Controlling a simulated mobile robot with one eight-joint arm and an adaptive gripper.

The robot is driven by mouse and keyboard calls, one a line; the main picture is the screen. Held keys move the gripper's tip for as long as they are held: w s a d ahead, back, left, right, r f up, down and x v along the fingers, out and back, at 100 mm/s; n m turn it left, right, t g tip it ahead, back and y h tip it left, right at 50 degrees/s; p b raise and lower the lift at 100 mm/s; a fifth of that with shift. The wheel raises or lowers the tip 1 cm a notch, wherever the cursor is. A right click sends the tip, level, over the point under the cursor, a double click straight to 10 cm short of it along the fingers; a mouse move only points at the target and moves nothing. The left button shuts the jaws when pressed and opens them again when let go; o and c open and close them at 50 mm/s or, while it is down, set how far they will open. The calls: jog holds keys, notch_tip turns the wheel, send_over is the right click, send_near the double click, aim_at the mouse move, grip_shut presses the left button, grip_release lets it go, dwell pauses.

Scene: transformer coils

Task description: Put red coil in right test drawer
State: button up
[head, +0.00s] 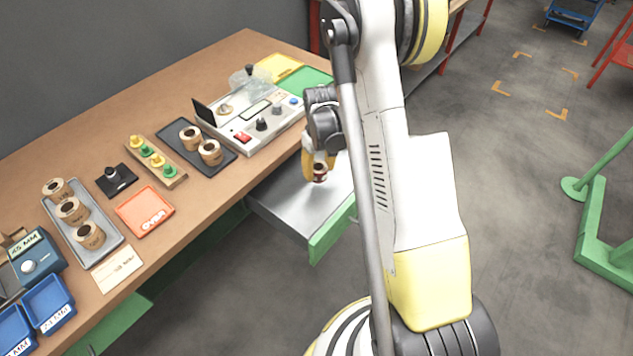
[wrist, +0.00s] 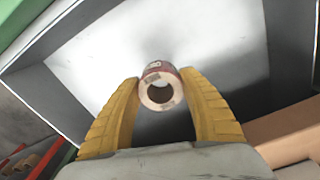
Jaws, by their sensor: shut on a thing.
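The red coil (wrist: 160,87) is between the two yellow fingers of my gripper (wrist: 160,100) in the wrist view, and the fingers are shut on it. It is a short tube with a dark red band, a pale end face and a dark hole. In the head view the coil (head: 319,172) hangs below my gripper (head: 315,163), over an open drawer (head: 285,212) with a grey inside and a green front. In the wrist view the drawer floor (wrist: 110,60) lies behind the coil. I cannot tell whether the coil touches the floor. My arm hides part of the drawer.
On the bench (head: 225,62) stand a tester (head: 255,122), a dark tray (head: 170,140) with two coils, a grey tray (head: 105,245) with several coils, and an orange tray (head: 145,210). Another green drawer (head: 110,325) stands partly out at lower left. The floor on the right is mostly clear.

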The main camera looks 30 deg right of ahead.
aim_at(319, 186)
jog(key=shift+f+b, duration=0.8)
jog(key=shift+f, duration=1.2)
jog(key=shift+f, duration=0.2)
jog(key=o, duration=1.3)
jog(key=shift+r, duration=0.15)
